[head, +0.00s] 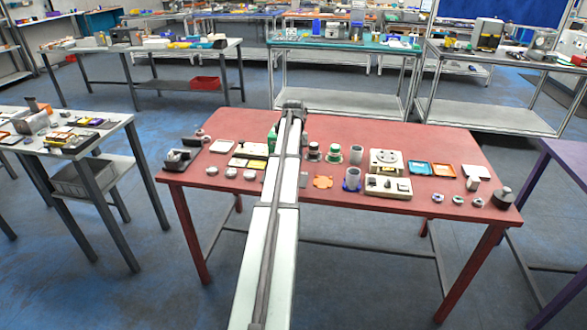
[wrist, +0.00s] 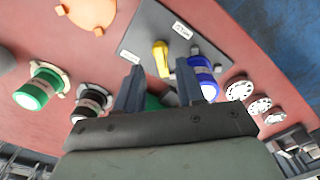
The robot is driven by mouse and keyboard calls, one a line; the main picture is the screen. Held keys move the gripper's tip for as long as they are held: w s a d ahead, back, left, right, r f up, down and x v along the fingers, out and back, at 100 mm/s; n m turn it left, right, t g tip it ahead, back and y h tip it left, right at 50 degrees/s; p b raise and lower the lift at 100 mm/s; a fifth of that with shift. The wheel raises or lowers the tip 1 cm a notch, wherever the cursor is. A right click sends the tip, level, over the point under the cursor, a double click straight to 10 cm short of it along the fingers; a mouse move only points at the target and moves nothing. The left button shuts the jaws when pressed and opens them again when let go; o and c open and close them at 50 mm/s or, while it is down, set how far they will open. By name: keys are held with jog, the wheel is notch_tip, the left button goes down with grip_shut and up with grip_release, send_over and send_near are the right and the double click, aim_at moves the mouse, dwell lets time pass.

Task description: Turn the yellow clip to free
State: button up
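The yellow clip (wrist: 160,56) shows in the wrist view as a small yellow lever on a dark grey plate (wrist: 158,24). One white label lies to its left and another to its upper right; their print is too small to read. My gripper (wrist: 159,67) is open, its two dark fingers apart. The clip appears between and just beyond the fingertips; I cannot tell whether they touch it. In the head view my arm reaches over the red table, and I cannot make out the clip or the fingers there.
In the wrist view a blue cylinder (wrist: 204,76) stands close to the right finger. White discs (wrist: 240,88) lie farther right. A black cylinder (wrist: 91,101) and a green cylinder (wrist: 38,88) are on the left. The red table (head: 240,190) holds many small items on both sides of my arm.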

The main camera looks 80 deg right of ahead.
jog(key=shift+f, duration=2)
jog(key=shift+c, duration=0.4)
grip_shut()
